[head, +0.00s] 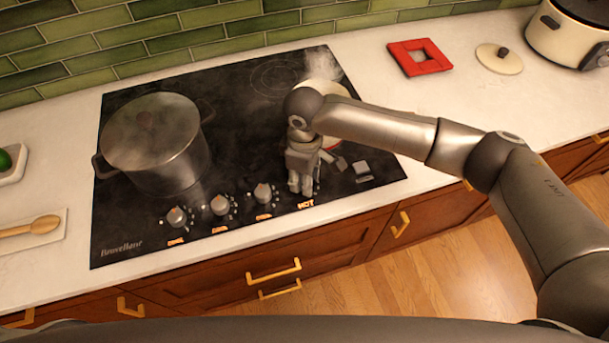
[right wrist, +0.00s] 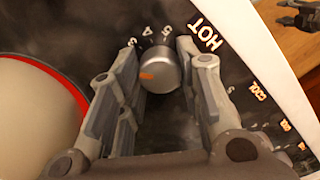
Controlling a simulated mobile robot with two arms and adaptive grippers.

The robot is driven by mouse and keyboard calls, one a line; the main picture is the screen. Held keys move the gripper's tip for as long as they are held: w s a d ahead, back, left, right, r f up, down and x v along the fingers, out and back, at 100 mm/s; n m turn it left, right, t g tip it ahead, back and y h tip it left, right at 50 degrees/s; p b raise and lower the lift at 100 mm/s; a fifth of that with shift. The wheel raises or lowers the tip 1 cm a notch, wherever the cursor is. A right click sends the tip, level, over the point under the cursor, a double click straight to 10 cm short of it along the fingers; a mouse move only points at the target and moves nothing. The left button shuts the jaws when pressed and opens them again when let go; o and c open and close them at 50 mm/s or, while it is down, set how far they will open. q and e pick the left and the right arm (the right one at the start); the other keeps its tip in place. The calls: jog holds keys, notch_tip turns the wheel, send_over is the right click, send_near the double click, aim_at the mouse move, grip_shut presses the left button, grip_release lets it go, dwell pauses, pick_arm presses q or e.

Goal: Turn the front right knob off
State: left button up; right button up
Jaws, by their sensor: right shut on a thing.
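The black cooktop (head: 240,130) has a row of silver knobs along its front edge. My right gripper (head: 301,187) reaches down over the rightmost knob and mostly hides it in the head view. In the right wrist view this knob (right wrist: 160,72) sits between the two fingers of my right gripper (right wrist: 158,55), which is shut on it. Its orange mark faces left, and numbers ring its far side. A lit "HOT" label (head: 306,205) is beside it; the label also shows in the right wrist view (right wrist: 208,36). My left gripper is not in view.
A large lidded pot (head: 152,145) stands on the left, steaming. A red-rimmed pan (head: 322,88) sits behind my right gripper, partly hidden. Other knobs (head: 263,194) are to the left. A red trivet (head: 401,60), lid (head: 499,60) and cooker (head: 565,42) are at the back right.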

jog(key=shift+n, duration=0.3)
jog(key=n+p, duration=0.2)
jog(key=n, duration=0.1)
jog(key=shift+r+n, duration=0.1)
jog(key=shift+n, duration=0.2)
jog(key=n+p, duration=0.1)
jog(key=n, duration=0.2)
jog(key=shift+n, duration=0.3)
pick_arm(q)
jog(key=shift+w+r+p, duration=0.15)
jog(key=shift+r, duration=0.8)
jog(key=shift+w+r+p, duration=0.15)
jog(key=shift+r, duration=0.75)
pick_arm(e)
jog(key=shift+n, duration=1.9)
jog(key=o, duration=1)
jog(key=shift+o, duration=0.2)
